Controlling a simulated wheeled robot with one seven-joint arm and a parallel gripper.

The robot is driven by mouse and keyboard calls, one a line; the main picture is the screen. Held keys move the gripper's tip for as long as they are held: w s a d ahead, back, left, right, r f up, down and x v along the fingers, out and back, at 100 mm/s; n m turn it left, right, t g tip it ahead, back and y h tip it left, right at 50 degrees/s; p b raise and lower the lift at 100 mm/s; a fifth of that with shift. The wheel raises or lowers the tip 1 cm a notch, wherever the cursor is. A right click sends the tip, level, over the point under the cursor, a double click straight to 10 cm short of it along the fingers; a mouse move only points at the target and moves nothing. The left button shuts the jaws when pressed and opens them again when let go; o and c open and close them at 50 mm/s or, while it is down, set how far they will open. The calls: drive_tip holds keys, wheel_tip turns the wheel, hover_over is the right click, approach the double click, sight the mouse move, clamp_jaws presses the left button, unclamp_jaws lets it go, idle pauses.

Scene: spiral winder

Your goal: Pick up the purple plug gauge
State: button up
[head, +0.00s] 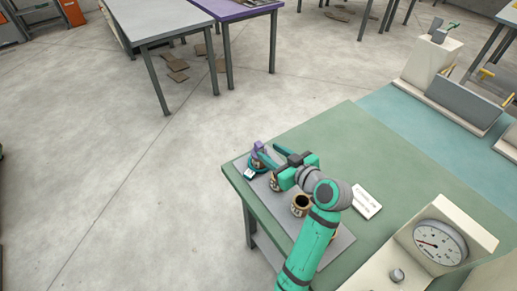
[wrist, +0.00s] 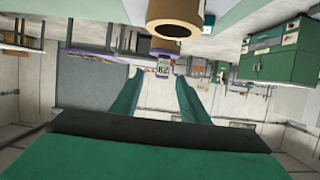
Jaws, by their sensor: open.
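The purple plug gauge (head: 259,148) stands near the far left corner of the green table, on a grey mat. In the wrist view the purple plug gauge (wrist: 163,58) shows a white label and appears just past the fingertips, between them in the picture. My gripper (head: 269,153) is open, its teal fingers pointing at the gauge from the right. In the wrist view my gripper (wrist: 160,76) has nothing between its fingers. I cannot tell whether a finger touches the gauge. The gauge's lower part is partly hidden by a finger in the head view.
A tan ring-topped piece (head: 301,203) and another tan piece (head: 274,184) stand on the grey mat (head: 333,248) near my arm. A teal piece with a white label (head: 250,173) is close to the gauge. A white card (head: 367,202) and a dial instrument (head: 440,243) are to the right.

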sight(262, 147)
drive_tip(key=shift+a+x, duration=0.2)
drive_tip(key=shift+x, duration=3.15)
drive_tip(key=shift+r, duration=0.15)
clamp_jaws()
